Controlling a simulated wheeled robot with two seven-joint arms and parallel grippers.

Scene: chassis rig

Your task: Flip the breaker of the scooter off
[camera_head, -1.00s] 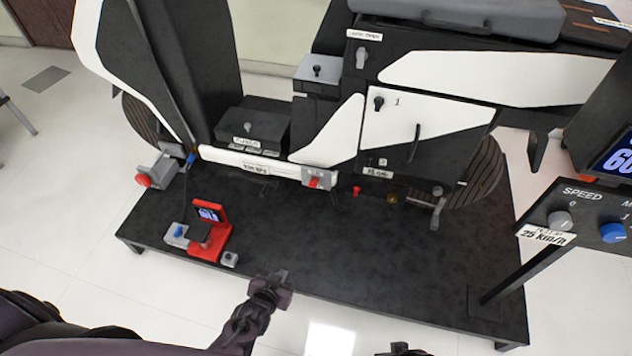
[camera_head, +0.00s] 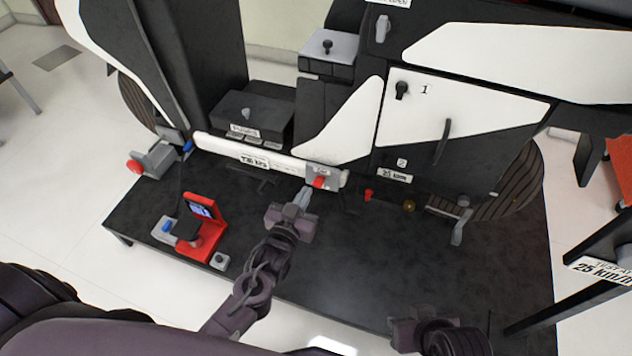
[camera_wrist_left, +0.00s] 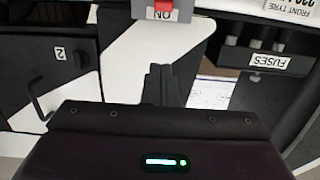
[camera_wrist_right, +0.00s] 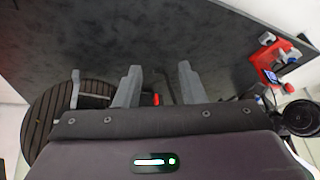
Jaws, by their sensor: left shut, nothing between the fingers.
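The breaker is a grey box (camera_head: 326,172) with a red toggle (camera_head: 319,182), mounted at the end of the scooter's white lower rail. In the left wrist view the red toggle (camera_wrist_left: 163,5) sits at the top edge, above an upside-down "ON" mark on the grey box (camera_wrist_left: 178,18). My left gripper (camera_head: 304,194) is shut and empty, just below and left of the toggle in the head view. Its closed fingers (camera_wrist_left: 159,72) show below the breaker in the left wrist view; I cannot tell if they touch. My right gripper (camera_wrist_right: 158,75) is open and empty over the platform.
The scooter (camera_head: 450,105) stands on a dark platform (camera_head: 170,193). A red stand with a small screen (camera_head: 202,222) is at left. A fuse box (camera_head: 255,115) is above the rail. A red knob (camera_head: 368,195) is right of the breaker. The platform front is largely clear.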

